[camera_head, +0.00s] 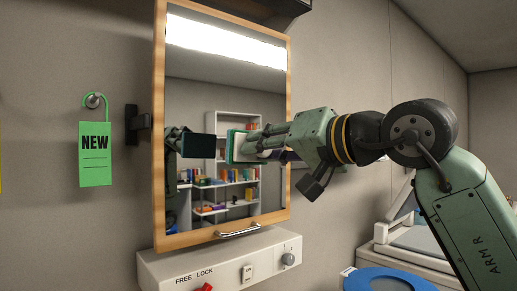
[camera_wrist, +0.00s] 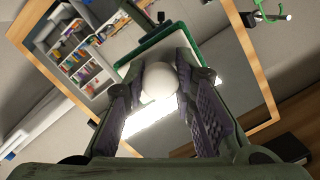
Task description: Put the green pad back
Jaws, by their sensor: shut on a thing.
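My gripper (camera_head: 256,143) is shut on the white round knob (camera_wrist: 158,82) of the green pad (camera_head: 231,146). In the wrist view the knob sits between the two fingers of my gripper (camera_wrist: 162,78), and the pad's green rim (camera_wrist: 150,44) and pale back show beyond it. The pad is held upright in front of a wood-framed mirror (camera_head: 160,200), its face turned toward the glass. A dark square in the glass looks like its reflection. Whether the pad touches the glass cannot be told. Its front face is hidden.
A green NEW tag (camera_head: 95,155) hangs from a hook left of the mirror. A handle (camera_head: 238,230) is on the mirror's lower edge. Below is a white panel (camera_head: 215,268) marked FREE and LOCK, with a red switch. A blue ring (camera_head: 385,281) is at lower right.

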